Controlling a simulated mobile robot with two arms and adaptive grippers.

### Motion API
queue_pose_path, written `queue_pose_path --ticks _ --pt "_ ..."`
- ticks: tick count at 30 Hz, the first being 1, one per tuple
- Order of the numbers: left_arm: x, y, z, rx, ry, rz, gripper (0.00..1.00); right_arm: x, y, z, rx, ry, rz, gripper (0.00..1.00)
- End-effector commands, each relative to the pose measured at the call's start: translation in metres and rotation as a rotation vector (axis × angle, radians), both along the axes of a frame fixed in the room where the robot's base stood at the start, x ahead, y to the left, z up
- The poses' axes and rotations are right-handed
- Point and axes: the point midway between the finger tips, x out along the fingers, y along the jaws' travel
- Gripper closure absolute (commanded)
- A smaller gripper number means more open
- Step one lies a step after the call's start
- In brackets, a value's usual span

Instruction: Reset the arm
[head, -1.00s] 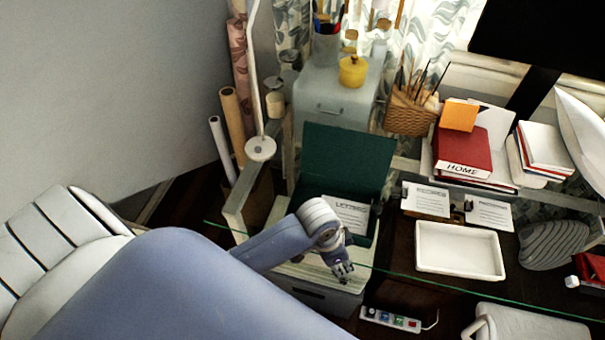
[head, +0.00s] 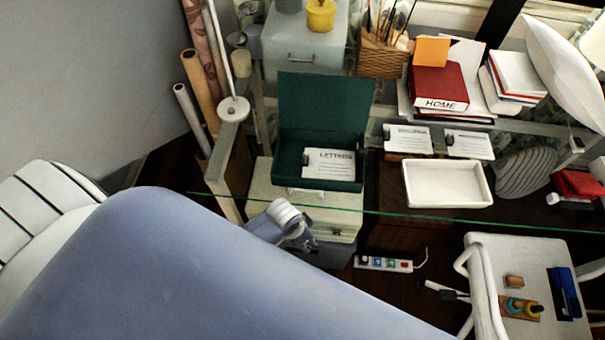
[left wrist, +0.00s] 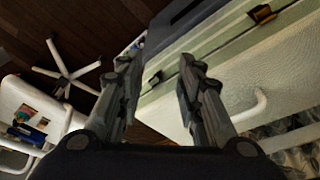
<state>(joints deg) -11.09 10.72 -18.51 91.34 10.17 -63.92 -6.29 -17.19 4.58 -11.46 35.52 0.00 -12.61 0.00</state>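My left arm (head: 190,270) fills the lower left of the head view. Its gripper (head: 305,242) is small there, in front of and below the open green box (head: 325,105), apart from it. In the left wrist view the left gripper (left wrist: 160,72) has its two fingers spread with nothing between them. Behind the fingers is a pale drawer cabinet (left wrist: 255,85) with a white handle. My right gripper is in neither view.
A glass desk edge (head: 420,218) runs across just beyond the gripper. A white tray (head: 448,203) and a red binder (head: 438,85) are on the desk. A white chair (head: 490,255) with small items stands at the right. A power strip (head: 383,263) lies on the floor.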

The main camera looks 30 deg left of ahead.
Motion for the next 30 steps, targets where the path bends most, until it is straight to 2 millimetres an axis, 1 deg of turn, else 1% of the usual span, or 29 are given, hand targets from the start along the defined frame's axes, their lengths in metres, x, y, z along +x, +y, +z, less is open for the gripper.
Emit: queue_pose_path --ticks 1,4,20,23,26,29,30 --pt "-0.001 0.001 -0.004 0.0 0.001 0.004 0.67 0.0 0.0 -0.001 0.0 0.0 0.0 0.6" --pt "-0.002 0.002 -0.008 0.002 0.002 0.007 0.67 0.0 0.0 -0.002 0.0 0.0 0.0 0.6" --pt "-0.002 0.002 -0.008 0.002 0.002 0.007 0.67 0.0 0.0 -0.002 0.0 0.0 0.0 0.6" --pt "-0.004 0.003 -0.013 0.004 0.004 0.011 0.67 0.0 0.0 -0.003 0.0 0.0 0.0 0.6" --pt "-0.013 0.01 -0.036 0.013 0.015 0.032 0.67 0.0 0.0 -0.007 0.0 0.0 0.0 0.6" --pt "-0.036 0.023 -0.081 0.029 0.035 0.071 0.67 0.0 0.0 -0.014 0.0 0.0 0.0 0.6" --pt "-0.05 0.03 -0.103 0.039 0.043 0.09 0.67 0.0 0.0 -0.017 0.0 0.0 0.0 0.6"
